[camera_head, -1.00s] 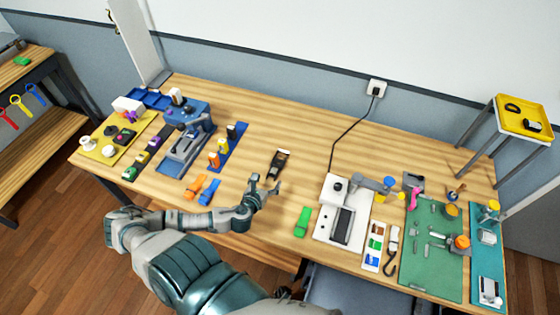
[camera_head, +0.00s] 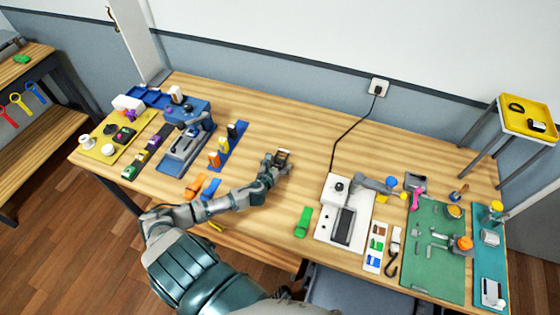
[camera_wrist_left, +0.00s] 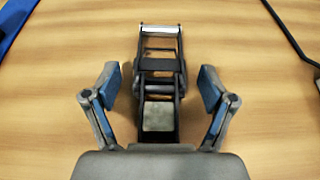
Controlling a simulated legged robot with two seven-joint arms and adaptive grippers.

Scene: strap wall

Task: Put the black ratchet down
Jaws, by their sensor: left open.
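The black ratchet (camera_wrist_left: 159,75) lies on the wooden table in the left wrist view, with a bright metal bar at its far end and a pale patch at its near end. In the head view the ratchet (camera_head: 283,154) shows in part at mid-table, partly covered by my gripper. My left gripper (camera_head: 278,163) is open around it. In the left wrist view the two blue-padded fingers of my left gripper (camera_wrist_left: 158,88) stand on either side of the ratchet, with a visible gap on each side. My right gripper is not in view.
A green buckle-like piece (camera_head: 303,222) and a white machine plate (camera_head: 330,240) are to the right. Orange (camera_head: 195,186) and blue (camera_head: 210,188) pieces lie to the left, near a blue fixture (camera_head: 186,145). A black cable (camera_head: 350,130) runs behind. The table's back middle is clear.

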